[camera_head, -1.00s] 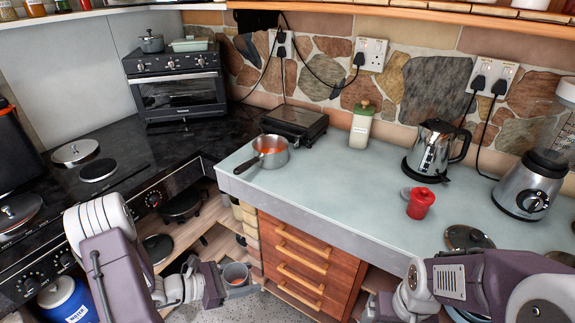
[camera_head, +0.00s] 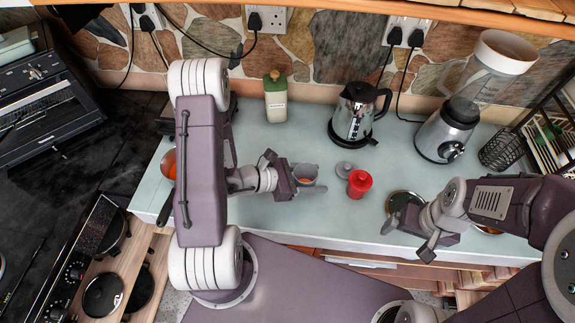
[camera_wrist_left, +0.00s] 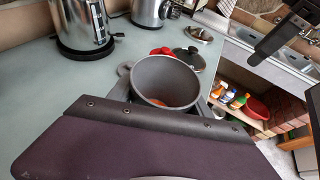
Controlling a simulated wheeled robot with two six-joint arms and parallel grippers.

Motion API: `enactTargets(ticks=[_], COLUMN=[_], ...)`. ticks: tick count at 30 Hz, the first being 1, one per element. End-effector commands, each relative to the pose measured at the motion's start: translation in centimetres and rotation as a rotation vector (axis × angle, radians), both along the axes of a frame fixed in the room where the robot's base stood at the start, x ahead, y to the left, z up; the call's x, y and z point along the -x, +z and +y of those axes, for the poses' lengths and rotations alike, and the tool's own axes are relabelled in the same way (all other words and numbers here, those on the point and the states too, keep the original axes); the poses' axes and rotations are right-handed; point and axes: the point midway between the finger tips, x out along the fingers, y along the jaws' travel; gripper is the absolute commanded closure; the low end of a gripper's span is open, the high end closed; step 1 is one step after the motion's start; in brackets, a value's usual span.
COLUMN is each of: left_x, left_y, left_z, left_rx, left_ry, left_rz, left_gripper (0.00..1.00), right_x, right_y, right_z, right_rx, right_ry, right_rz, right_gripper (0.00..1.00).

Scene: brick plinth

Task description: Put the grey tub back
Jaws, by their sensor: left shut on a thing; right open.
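The grey tub (camera_head: 306,171) is held by my left gripper (camera_head: 300,185) over the pale worktop, just left of the red jar. Something orange shows inside it. In the left wrist view the tub (camera_wrist_left: 165,80) is upright and open-topped, with the orange contents low inside. I cannot tell whether its base touches the worktop. A small grey lid (camera_head: 345,168) lies on the worktop between the tub and the red jar (camera_head: 359,183). My right gripper (camera_head: 410,240) is open and empty at the worktop's front edge, near a round pan lid.
A kettle (camera_head: 355,112), a green-topped bottle (camera_head: 275,97) and a blender (camera_head: 445,130) stand along the back. The saucepan (camera_head: 167,165) is mostly hidden behind my left arm. Bare worktop (camera_head: 260,215) lies in front of the tub. A wire basket (camera_head: 500,150) stands at the right.

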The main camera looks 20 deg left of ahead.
Motion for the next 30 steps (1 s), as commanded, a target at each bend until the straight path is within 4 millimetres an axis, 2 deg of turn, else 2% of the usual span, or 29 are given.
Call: enactTargets(ticks=[3, 5, 9, 16, 18, 24, 30], left_x=[0.1, 0.0, -0.1, 0.1, 0.1, 0.3, 0.4], left_y=[0.1, -0.4, -2.0, -4.0, -3.5, -5.8, -7.0], left_z=[-0.1, 0.1, 1.5, 4.8, 6.1, 9.9, 11.6], left_rx=[-0.001, -0.001, 0.0, -0.004, 0.0, 0.001, 0.0], left_ry=[0.0, 0.001, 0.002, 0.006, 0.007, 0.005, 0.001], left_rz=[0.001, -0.003, -0.009, -0.005, 0.002, 0.001, 0.0], left_gripper=[1.0, 1.0, 1.0, 1.0, 1.0, 1.0, 1.0], right_x=[0.0, 0.0, 0.1, 0.1, 0.1, 0.1, 0.1], right_y=[0.0, -0.7, -4.4, -9.1, -7.7, -7.1, -7.0], right_z=[0.0, 0.0, 0.0, 0.0, 0.0, 0.0, 0.0], right_rx=[0.0, 0.0, 0.0, 0.0, 0.0, 0.0, 0.0], right_ry=[0.0, 0.0, 0.0, 0.0, 0.0, 0.0, 0.0], right_rz=[0.001, 0.001, 0.001, 0.001, 0.002, 0.0, 0.0], right_gripper=[0.1, 0.1, 0.1, 0.1, 0.1, 0.1, 0.1])
